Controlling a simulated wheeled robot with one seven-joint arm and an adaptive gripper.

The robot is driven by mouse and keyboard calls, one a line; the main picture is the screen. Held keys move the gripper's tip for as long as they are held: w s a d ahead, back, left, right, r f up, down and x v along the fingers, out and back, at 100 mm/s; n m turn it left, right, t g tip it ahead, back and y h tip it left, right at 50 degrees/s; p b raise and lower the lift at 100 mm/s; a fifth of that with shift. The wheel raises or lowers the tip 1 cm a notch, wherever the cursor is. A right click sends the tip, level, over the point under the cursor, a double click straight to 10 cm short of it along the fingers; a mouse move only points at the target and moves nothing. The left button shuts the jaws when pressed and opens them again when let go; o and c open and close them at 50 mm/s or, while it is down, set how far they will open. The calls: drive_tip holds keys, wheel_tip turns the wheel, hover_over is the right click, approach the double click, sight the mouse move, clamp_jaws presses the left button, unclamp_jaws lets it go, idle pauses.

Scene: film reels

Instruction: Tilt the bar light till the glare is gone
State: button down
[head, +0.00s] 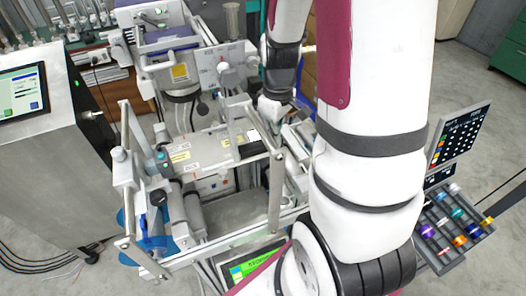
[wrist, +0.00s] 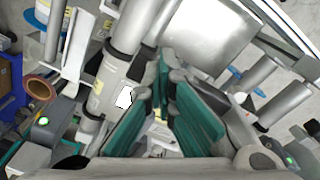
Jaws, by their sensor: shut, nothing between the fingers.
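In the wrist view my gripper (wrist: 166,78) shows its teal finger pads close together, with nothing visible between them. A grey cylinder with a pale label (wrist: 128,40) runs diagonally just left of the fingers; I cannot tell whether it is part of the bar light. A shiny metal plate (wrist: 205,35) above and right of the fingers has a bright whitish sheen. In the head view my wrist reaches down to the machine frame (head: 276,195), and my fingers are hard to make out there. I cannot pick out the bar light with certainty in either view.
A screen with green (head: 255,266) stands at the front of the machine, partly behind my arm. A metal cabinet with a display (head: 24,92) is at left. A rack of coloured spools (head: 455,225) is at right. Bars and rollers crowd my gripper.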

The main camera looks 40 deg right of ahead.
drive_tip(key=shift+s+a+f+b, duration=0.15)
drive_tip(key=shift+s+f+b, duration=0.1)
drive_tip(key=shift+f, duration=0.45)
drive_tip(key=shift+s+a+f+b, duration=0.1)
drive_tip(key=shift+s+f+b, duration=0.15)
drive_tip(key=shift+f, duration=0.45)
drive_tip(key=shift+w+d+r+p, duration=0.15)
drive_tip(key=shift+w+r+p, duration=0.05)
drive_tip(key=shift+r+p, duration=0.25)
drive_tip(key=shift+w+d+r+p, duration=0.15)
drive_tip(key=shift+w+r+p, duration=0.05)
drive_tip(key=shift+r+p, duration=0.2)
drive_tip(key=shift+w+d+r+p, duration=0.15)
drive_tip(key=shift+r+p, duration=0.35)
drive_tip(key=shift+r, duration=0.35)
drive_tip(key=shift+a+r+p, duration=0.2)
drive_tip(key=shift+r+p, duration=1.1)
drive_tip(key=shift+r, duration=0.45)
